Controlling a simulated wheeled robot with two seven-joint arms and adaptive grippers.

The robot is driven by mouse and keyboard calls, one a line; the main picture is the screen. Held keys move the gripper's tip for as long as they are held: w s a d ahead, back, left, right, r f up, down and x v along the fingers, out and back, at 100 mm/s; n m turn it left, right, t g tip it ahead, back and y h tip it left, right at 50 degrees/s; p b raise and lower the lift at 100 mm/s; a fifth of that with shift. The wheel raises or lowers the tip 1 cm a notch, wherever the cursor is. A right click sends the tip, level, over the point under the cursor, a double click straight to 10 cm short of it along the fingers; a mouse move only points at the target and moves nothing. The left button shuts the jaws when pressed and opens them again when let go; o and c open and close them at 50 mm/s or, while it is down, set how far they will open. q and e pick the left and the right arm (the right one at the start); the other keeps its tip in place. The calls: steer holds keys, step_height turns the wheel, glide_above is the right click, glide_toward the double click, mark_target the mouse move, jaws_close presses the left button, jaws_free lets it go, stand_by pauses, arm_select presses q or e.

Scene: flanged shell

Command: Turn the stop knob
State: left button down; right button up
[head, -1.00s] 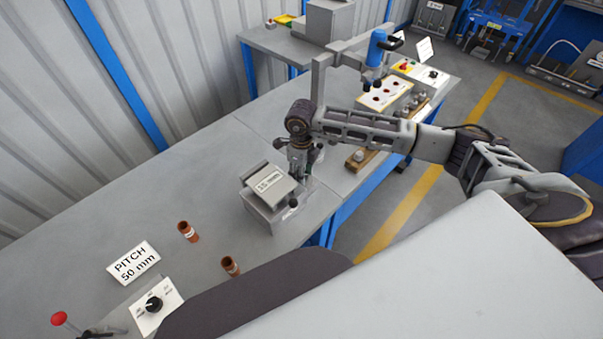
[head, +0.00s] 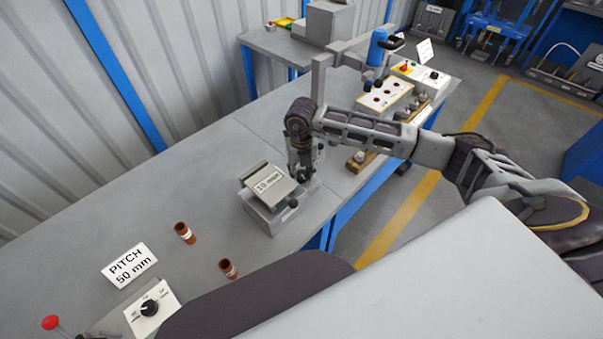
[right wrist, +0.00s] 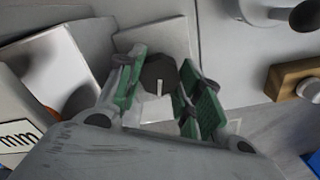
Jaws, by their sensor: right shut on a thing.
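The stop knob (right wrist: 158,72) is dark with a white line on it, and sits on a pale plate in the right wrist view. My right gripper (right wrist: 163,92) has its green-padded fingers on either side of the knob and is shut on it. In the head view my right gripper (head: 301,168) points down beside the grey block, and hides the knob. The block's tilted display plate (head: 268,182) appears to read 20 mm. My left gripper is not in view.
Two copper-coloured tubes (head: 184,233) (head: 228,268) stand on the grey bench (head: 150,200) near a PITCH 50 mm sign (head: 129,264). A dial plate (head: 150,308) and a red-ball lever (head: 49,322) are at lower left. A blue-topped device (head: 378,50) stands behind my right arm.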

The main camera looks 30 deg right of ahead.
mark_target(302, 174)
steer(key=shift+r+m, duration=0.1)
steer(key=shift+m, duration=1.5)
steer(key=shift+w, duration=0.1)
steer(key=o, duration=0.7)
steer(key=shift+o, duration=0.2)
step_height(302, 174, up, 12)
